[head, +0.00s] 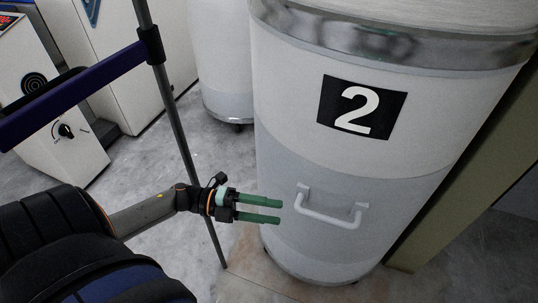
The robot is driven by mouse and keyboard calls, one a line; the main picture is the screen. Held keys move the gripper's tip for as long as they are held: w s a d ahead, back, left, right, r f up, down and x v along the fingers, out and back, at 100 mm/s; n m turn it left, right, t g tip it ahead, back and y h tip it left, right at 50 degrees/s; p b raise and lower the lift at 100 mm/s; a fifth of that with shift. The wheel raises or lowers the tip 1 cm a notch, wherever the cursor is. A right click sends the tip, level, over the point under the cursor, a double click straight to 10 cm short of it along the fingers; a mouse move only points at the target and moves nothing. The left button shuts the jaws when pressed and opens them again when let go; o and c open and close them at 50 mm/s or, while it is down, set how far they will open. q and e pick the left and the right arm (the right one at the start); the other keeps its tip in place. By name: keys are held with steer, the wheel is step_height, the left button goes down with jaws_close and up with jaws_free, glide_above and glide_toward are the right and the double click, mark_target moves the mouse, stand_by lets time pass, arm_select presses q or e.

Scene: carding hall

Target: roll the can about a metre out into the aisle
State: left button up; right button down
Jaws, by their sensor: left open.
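A large white and pale grey can (290,120) stands upright on the floor at the centre right. It has a metal band near the top and a black label with a white 2 (361,107). A white bar handle (325,214) sits low on its side. My left gripper (281,211) is open and empty, with its green fingers pointing right at the handle. The fingertips are just left of the handle, and I see nothing between them. I cannot tell how far in front of the can they are. My right gripper is not in view.
A thin dark post (172,110) with a purple belt (72,93) stands left of the can. A second white can (222,60) is behind. White machine cabinets (52,125) stand at the left. A greenish upright panel (465,170) is close on the right. Grey floor (150,160) shows between.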

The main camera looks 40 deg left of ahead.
mark_target(323, 217)
arm_select(q)
steer(key=x, duration=1.1)
steer(key=shift+w+d+b, duration=0.15)
steer(key=shift+d+b, duration=0.05)
steer(key=shift+b, duration=0.15)
steer(key=shift+w+d, duration=0.25)
steer(key=shift+d, duration=0.2)
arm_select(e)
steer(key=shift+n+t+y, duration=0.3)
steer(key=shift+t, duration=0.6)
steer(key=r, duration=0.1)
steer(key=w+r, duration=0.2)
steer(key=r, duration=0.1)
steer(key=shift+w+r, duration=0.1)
arm_select(q)
steer(key=shift+c, duration=0.2)
jaws_close()
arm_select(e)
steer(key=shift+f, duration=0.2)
